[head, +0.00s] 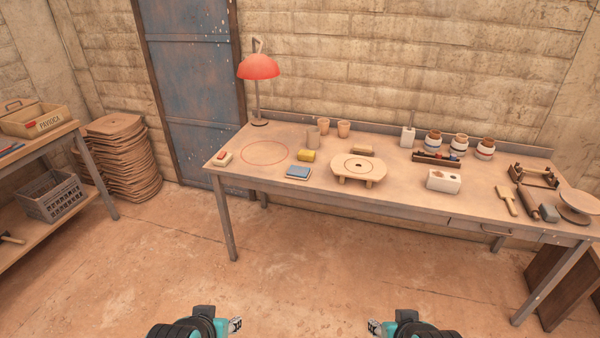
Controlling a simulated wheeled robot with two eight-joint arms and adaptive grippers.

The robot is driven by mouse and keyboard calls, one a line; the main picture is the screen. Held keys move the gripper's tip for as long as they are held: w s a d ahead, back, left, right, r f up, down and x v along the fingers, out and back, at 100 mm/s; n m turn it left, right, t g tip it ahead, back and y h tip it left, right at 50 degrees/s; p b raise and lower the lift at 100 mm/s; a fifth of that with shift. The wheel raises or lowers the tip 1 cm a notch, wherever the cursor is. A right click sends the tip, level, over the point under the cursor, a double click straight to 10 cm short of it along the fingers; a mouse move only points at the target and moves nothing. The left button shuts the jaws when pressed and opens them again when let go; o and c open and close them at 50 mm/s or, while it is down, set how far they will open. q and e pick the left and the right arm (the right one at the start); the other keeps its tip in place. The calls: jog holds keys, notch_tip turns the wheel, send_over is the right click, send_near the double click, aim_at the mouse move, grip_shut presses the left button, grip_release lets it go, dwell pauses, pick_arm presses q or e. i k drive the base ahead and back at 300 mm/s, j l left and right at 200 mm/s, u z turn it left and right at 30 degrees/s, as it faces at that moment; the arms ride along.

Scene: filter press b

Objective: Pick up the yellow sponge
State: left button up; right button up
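The yellow sponge (306,155) lies on the long wooden workbench (420,208), left of its middle. A blue flat block (298,172) lies just in front of it, and a round low wooden stand (358,172) is to its right. My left gripper (236,324) and my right gripper (374,327) are at the bottom of the view, low in front of the bench and far from the sponge. Their fingers are too small to tell whether they are open or shut. I see nothing held in either one.
A red lamp (258,68) stands behind a red circle (265,152) on the bench. Cups (343,128) stand behind the sponge. Jars (459,145), a white block (443,181) and tools fill the right side. The floor (300,270) before the bench is clear. A shelf (50,150) stands left.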

aim_at(306, 155)
jog(key=i+j+z, duration=0.35)
jog(key=i, duration=0.5)
jog(key=i+j+z, duration=0.35)
jog(key=i+j, duration=0.35)
jog(key=i+j+z, duration=0.35)
jog(key=i+j, duration=0.4)
jog(key=j, duration=0.1)
